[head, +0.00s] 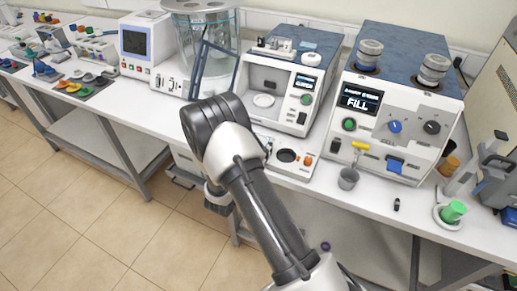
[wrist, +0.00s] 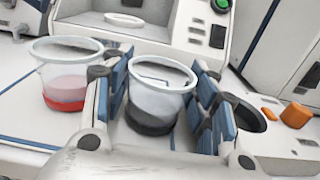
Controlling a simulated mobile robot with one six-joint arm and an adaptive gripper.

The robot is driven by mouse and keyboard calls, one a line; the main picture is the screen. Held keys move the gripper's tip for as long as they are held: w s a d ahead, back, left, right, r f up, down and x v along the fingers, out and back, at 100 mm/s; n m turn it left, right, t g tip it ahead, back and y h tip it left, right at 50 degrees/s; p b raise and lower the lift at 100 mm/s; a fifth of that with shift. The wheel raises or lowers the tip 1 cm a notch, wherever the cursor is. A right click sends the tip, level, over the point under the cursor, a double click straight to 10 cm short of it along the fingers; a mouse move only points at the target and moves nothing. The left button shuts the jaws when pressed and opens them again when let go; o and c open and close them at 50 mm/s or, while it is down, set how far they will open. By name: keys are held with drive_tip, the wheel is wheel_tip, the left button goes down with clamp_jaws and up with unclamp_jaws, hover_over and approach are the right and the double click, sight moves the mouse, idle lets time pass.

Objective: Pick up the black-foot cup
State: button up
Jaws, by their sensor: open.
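The black-foot cup (wrist: 160,95) is clear with a pale rim and a dark base, and stands upright in the middle of the wrist view. My gripper (wrist: 162,78) is open, with one blue-padded finger at the left of this cup and the other at its right. The cup sits between the fingers; I cannot tell if either touches it. A similar clear cup with a red foot (wrist: 65,78) stands just left of the left finger. In the head view my arm hides the gripper, and I cannot make out the black-foot cup there.
A white instrument with an open bay (head: 277,90) stands behind the work spot. A panel with a dark round recess (wrist: 250,118) and an orange knob (wrist: 296,115) lies to the right. The FILL machine (head: 400,110) and a grey cup (head: 348,178) are farther right.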

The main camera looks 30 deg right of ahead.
drive_tip(key=c, duration=0.8)
drive_tip(key=shift+r, duration=0.1)
wheel_tip(320, 180, up, 20)
drive_tip(key=p, duration=0.6)
